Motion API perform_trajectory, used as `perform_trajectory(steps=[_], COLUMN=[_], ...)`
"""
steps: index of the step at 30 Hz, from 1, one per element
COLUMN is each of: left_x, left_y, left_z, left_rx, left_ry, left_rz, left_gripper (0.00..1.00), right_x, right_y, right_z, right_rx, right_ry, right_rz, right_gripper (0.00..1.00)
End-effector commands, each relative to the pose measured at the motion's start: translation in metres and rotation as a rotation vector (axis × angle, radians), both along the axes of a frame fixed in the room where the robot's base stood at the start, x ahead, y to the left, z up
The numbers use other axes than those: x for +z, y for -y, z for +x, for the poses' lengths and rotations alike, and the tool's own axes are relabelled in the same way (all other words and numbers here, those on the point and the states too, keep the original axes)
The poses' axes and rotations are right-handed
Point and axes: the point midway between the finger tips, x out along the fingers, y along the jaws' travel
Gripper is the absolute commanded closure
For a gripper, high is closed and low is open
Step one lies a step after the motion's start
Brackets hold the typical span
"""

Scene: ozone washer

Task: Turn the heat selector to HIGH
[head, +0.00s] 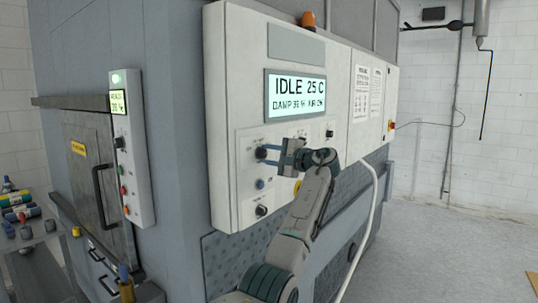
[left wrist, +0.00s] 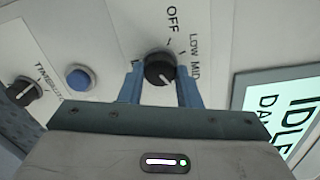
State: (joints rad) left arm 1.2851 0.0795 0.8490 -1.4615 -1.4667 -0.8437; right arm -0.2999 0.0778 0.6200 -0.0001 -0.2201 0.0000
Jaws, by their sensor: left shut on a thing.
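The heat selector is a round black knob (head: 260,152) on the white control panel (head: 232,120), left of and below the display. In the left wrist view the knob (left wrist: 160,69) sits between the two blue fingers of my left gripper (left wrist: 160,88), which is shut on it. The labels OFF, LOW and MID show around the knob. A HIGH label is not visible. A white pointer mark is on the knob, but its exact setting is hard to tell. In the head view my left gripper (head: 270,155) reaches the knob from the right. My right gripper is not in view.
A lit display (head: 295,95) reads IDLE 25 C. A blue button (left wrist: 78,77) and a timer knob (left wrist: 25,91) lie beside the selector. A white hose (head: 368,225) hangs right of my arm. Open floor (head: 450,250) lies to the right.

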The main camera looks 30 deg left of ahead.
Motion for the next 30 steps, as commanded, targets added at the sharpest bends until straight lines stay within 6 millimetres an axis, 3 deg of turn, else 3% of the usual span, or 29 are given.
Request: perform_trajectory(steps=[10, 11, 14, 23, 30], left_x=[0.000, 0.000, 0.000, -0.001, -0.005], left_y=[0.000, 0.000, 0.000, 0.001, 0.033], left_z=[0.000, 0.000, 0.000, 0.000, -0.001], left_rx=[0.000, 0.000, 0.000, 0.000, -0.004], left_ry=[-0.004, -0.004, -0.004, -0.003, 0.000], left_rz=[0.000, 0.000, 0.000, 0.000, -0.001], left_gripper=[0.93, 0.68, 0.48, 0.48, 0.48], right_x=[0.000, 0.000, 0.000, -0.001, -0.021], right_y=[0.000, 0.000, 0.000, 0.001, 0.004], right_z=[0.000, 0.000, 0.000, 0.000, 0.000], right_rx=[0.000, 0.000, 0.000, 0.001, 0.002], right_ry=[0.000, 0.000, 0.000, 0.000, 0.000], right_rz=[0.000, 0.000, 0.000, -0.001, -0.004], right_gripper=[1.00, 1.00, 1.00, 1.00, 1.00])
